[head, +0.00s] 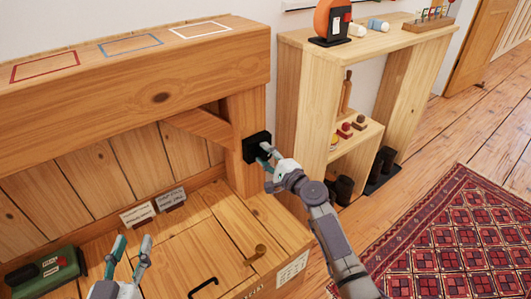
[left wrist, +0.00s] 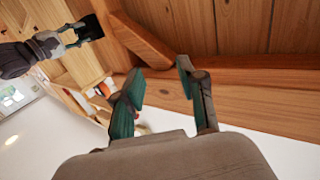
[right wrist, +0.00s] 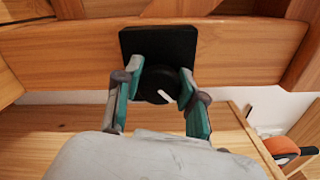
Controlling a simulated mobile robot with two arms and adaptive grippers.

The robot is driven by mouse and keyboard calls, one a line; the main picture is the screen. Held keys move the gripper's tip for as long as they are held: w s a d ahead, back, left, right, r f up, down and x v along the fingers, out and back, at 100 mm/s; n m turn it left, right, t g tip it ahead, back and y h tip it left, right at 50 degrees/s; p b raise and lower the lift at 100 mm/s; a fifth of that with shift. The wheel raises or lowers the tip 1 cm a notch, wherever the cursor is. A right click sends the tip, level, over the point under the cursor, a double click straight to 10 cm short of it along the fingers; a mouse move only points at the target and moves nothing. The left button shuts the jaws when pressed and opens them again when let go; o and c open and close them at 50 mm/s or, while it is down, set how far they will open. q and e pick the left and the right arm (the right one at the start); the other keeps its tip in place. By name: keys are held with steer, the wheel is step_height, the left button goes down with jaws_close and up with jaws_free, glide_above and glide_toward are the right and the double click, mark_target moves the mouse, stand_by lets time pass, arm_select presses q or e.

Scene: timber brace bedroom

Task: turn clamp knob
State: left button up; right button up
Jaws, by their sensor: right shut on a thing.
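The clamp knob (right wrist: 158,85) is a round black knob with a white pointer line, on a square black plate (right wrist: 158,44) fixed to a wooden post. In the right wrist view the white line points toward the lower right. My right gripper (right wrist: 157,90) has its teal fingers on both sides of the knob and is shut on it. In the head view the black plate (head: 256,147) sits on the post, and my right gripper (head: 266,158) partly hides the knob. My left gripper (head: 128,258) is open and empty above the wooden bench top at the lower left.
A green device (head: 45,272) stands at the lower left. A black handle (head: 203,287) and a brass hook (head: 255,254) are on the bench top. A wooden shelf unit (head: 300,100) stands right of the post.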

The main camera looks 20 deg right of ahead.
arm_select(q)
steer(key=shift+s+a+f+g+y+p, duration=0.15)
steer(key=shift+f+g, duration=0.25)
steer(key=shift+f, duration=0.2)
steer(key=shift+s+a+f+g+y+p, duration=0.1)
steer(key=shift+s+f+g, duration=0.05)
steer(key=shift+f+g, duration=0.35)
steer(key=shift+s+a+f+g+y+p, duration=0.15)
steer(key=shift+f+g, duration=0.15)
steer(key=shift+f, duration=0.35)
arm_select(e)
steer(key=shift+d+m, duration=0.1)
steer(key=shift+m, duration=1)
steer(key=o, duration=1.1)
steer(key=shift+o, duration=0.2)
steer(key=v, duration=1.2)
